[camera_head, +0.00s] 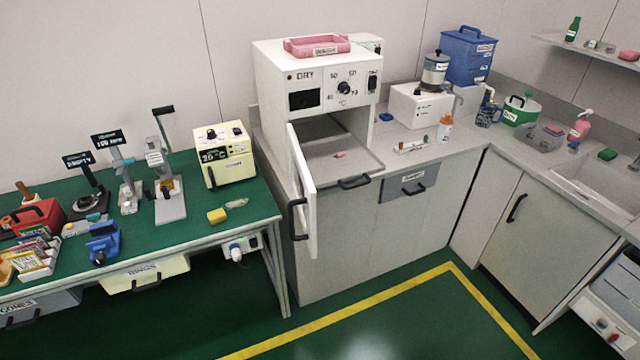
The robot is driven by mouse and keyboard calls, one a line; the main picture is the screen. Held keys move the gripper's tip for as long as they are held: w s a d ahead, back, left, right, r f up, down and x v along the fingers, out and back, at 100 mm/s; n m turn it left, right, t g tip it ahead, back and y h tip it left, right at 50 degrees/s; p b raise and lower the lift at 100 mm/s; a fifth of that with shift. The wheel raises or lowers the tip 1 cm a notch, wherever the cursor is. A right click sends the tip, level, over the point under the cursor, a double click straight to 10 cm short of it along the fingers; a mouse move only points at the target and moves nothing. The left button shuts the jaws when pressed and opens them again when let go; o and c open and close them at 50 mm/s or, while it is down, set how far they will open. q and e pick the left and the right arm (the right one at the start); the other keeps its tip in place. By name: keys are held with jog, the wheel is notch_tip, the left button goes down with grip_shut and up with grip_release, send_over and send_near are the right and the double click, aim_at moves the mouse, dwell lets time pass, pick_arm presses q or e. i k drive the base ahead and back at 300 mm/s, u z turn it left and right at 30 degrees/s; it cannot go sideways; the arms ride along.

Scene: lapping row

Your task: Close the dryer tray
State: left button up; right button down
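The white dryer (318,78) stands on the counter at the middle, with a dial and a dark display on its front. Its door (303,190) is swung open toward the left, with a dark handle on it. The dryer tray (335,165) is a grey tray pulled out of the dryer's opening, with a dark handle (354,182) at its front edge. A small pink piece (340,155) lies on the tray. Neither of my grippers shows in this view.
A green bench (130,245) with tools stands at the left. A grey drawer (408,183) sits below the counter right of the tray. A cabinet (545,225) and sink (600,180) are at the right. The floor (400,315) in front is clear, marked with yellow tape.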

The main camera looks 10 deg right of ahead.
aim_at(326, 171)
jog(key=u, duration=0.45)
jog(key=i, duration=0.75)
jog(key=z, duration=0.45)
jog(key=i, duration=0.7)
jog(key=z, duration=0.8)
